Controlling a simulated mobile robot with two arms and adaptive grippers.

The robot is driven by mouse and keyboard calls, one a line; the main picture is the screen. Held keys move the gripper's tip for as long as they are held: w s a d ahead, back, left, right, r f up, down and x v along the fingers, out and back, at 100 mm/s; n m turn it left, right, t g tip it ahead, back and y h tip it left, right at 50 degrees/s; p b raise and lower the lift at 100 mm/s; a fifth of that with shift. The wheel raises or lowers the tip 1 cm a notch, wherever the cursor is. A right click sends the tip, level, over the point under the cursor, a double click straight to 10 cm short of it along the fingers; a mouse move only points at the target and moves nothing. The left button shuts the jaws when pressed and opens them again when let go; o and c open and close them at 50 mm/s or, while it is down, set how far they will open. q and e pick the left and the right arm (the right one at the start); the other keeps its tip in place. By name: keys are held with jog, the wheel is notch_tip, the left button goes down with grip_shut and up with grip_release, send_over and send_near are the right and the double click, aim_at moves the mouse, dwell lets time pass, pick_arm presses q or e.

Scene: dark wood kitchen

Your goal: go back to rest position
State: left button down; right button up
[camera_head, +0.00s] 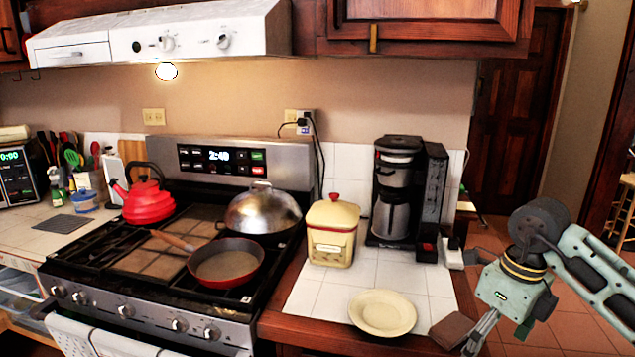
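My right gripper (480,335) is at the lower right, beside the counter's right end, with its arm coming in from the right edge. It points down and left, and its fingertips are close to a brown flat block (451,330) at the counter's corner. I cannot tell whether it touches the block or how far its fingers are apart. My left gripper and arm are not in view.
A cream plate (383,313), a cream canister (332,231) and a coffee maker (398,195) stand on the tiled counter (307,290). The stove holds a red pan (226,264), a lidded wok (262,210) and a red kettle (147,199). Open floor (575,325) lies right.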

jog(key=s+a+f+n+y, duration=0.15)
jog(key=a+y, duration=0.75)
jog(key=a, duration=1.3)
jog(key=a+r+m+t+y, duration=0.55)
jog(key=a+r+y, duration=0.4)
jog(key=r, duration=0.25)
jog(key=w+d+m+t+h, duration=0.5)
jog(key=d+m+t+h, duration=0.8)
jog(key=m, duration=0.8)
jog(key=s+d+f+m+g+h, duration=0.25)
jog(key=d+f+m, duration=0.3)
jog(key=f, duration=0.45)
jog(key=s+d+f+m+g+h, duration=0.2)
jog(key=s+d+f+m+h, duration=0.15)
jog(key=f+m, duration=0.5)
jog(key=s+f+m+g, duration=0.1)
jog(key=s+f+g, duration=0.5)
jog(key=s+f, duration=0.4)
jog(key=s+f+m+g, duration=0.1)
jog(key=s+f+g, duration=0.5)
jog(key=s, duration=0.6)
notch_tip(320, 180, down, 26)
jog(key=s, duration=0.1)
jog(key=s+d+f+g, duration=0.1)
jog(key=s+d+f, duration=0.2)
jog(key=s+f, duration=1.4)
jog(key=shift+s+n, duration=0.2)
jog(key=shift+n, duration=0.1)
